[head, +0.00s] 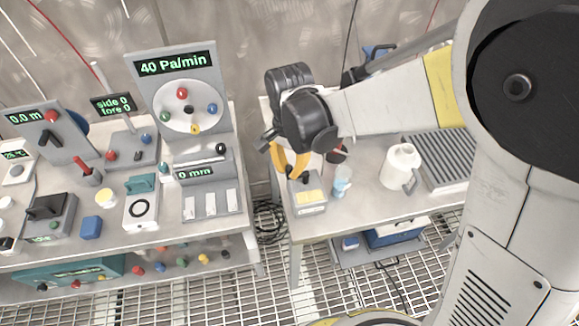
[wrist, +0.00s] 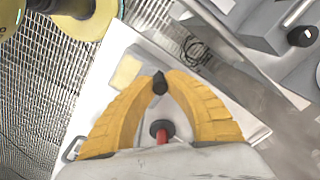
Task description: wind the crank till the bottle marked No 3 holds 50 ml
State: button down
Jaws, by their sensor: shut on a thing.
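My gripper (head: 290,171), with yellow fingers, is lowered over a small grey-white box with yellow patches (head: 310,197) on the right-hand table. In the wrist view, its fingertips (wrist: 160,86) close on a small black knob (wrist: 160,80), which I take to be the crank's handle. Most of the crank is hidden by my gripper. A small clear bottle (head: 342,186) with pale blue contents stands just right of the box. I cannot read its mark or its level.
A white jug (head: 400,166) and a ribbed grey tray (head: 445,158) stand further right. The left-hand table (head: 160,238) is crowded with dials and panels, including one reading 40 Pa/min (head: 176,63). A gap with cables (head: 268,220) separates the tables.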

jog(key=c, duration=1.4)
grip_release()
jog(key=shift+o, duration=0.2)
notch_tip(320, 180, up, 12)
jog(key=s+d+r+n+t, duration=0.1)
jog(key=s+d+n+t, duration=0.2)
jog(key=d, duration=0.8)
jog(key=s+d+r+n+t, duration=0.1)
jog(key=s+d+t, duration=0.3)
jog(key=d, duration=0.7)
jog(key=s+n, duration=0.1)
jog(key=s, duration=0.1)
jog(key=shift+s+n, duration=0.3)
jog(key=shift+n, duration=0.1)
